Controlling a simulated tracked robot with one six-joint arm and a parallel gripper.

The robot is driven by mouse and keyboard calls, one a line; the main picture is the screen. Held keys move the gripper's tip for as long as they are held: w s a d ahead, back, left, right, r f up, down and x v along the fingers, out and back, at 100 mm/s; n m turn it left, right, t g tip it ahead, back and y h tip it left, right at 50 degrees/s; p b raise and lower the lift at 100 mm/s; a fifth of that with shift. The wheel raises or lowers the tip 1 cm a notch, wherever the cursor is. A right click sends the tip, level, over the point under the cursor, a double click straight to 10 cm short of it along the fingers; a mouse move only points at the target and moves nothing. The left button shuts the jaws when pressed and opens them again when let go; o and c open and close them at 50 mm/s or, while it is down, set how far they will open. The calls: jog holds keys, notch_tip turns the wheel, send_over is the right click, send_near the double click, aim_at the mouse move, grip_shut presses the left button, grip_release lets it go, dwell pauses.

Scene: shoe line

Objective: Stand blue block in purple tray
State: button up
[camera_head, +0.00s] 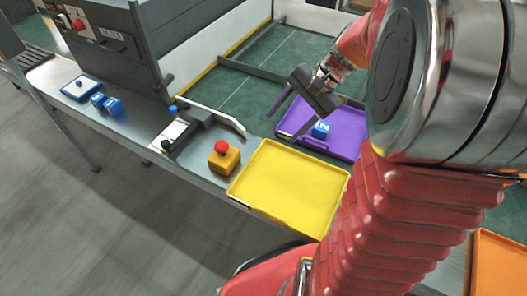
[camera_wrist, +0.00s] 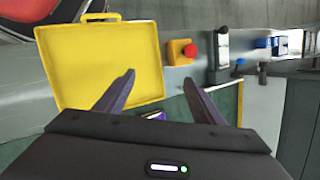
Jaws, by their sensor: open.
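A purple tray (camera_head: 346,146) lies at the upper middle in the head view, behind the yellow tray. A blue block (camera_head: 321,130) with a white mark sits in it, near its left side; I cannot tell whether it stands upright. My gripper (camera_head: 285,124) is open and empty, above and left of that block and apart from it. In the wrist view its fingers (camera_wrist: 159,77) are spread in front of the yellow tray. Only a sliver of the purple tray (camera_wrist: 155,115) shows there, the rest hidden by the gripper body.
An empty yellow tray (camera_head: 290,190) lies in front. Left of it are a yellow box with a red button (camera_head: 224,158) and a clamp-like device (camera_head: 205,115). Two more blue blocks (camera_head: 106,104) sit farther left on the bench. An orange tray (camera_head: 500,265) is at lower right.

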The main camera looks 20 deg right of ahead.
jog(key=s+a+r+n+t+h, duration=0.3)
jog(key=s+a+r+n+h, duration=0.2)
jog(key=s+a+n, duration=0.7)
jog(key=shift+s+r+n, duration=0.25)
jog(key=shift+r+n, duration=0.35)
jog(key=shift+r, duration=0.45)
jog(key=shift+c, duration=0.3)
dwell(1.4)
